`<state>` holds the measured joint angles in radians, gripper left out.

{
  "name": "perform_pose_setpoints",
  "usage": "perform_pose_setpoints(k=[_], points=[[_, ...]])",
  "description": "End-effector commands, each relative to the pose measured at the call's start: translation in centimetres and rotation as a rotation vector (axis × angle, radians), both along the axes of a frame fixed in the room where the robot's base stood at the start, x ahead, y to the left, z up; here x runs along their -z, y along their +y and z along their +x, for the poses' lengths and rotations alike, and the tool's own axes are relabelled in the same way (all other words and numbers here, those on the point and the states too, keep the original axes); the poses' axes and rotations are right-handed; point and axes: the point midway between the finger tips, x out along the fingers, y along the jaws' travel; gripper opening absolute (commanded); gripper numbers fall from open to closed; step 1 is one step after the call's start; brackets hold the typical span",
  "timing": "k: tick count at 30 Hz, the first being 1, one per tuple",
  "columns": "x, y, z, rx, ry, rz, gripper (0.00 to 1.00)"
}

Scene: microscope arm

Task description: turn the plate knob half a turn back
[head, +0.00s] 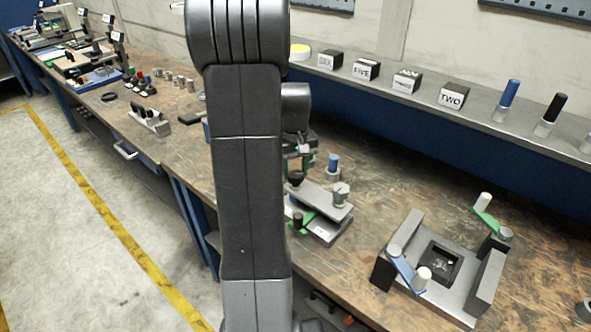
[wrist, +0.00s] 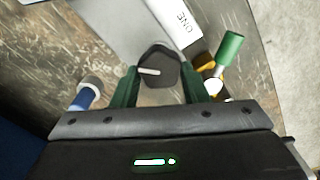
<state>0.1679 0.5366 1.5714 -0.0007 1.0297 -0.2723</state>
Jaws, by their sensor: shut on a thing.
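The plate knob (wrist: 160,72) is dark and rounded, with a short white line on its top that points left in the wrist view. My gripper (wrist: 161,78) has green fingers, one on each side of the knob, and is shut on it. In the head view the dark knob (head: 296,179) is small under my gripper (head: 299,166), at the rear left end of the grey plate (head: 318,196). My arm hides part of the device. The plate also shows in the wrist view (wrist: 112,22), above the knob.
A white label reading ONE (wrist: 187,18) lies beside the plate. A green handle (wrist: 230,46) and a blue-capped vial (wrist: 86,95) stand close on either side of my gripper. A grey fixture (head: 463,290) stands to the right; the bench between is clear.

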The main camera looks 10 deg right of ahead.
Motion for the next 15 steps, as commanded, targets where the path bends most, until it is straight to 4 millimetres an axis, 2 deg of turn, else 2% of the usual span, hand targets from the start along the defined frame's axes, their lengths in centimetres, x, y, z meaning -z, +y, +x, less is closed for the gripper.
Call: perform_pose_setpoints(k=[15], points=[[0.45, 0.28, -0.32, -0.48, 0.009, 0.003, 0.17]])
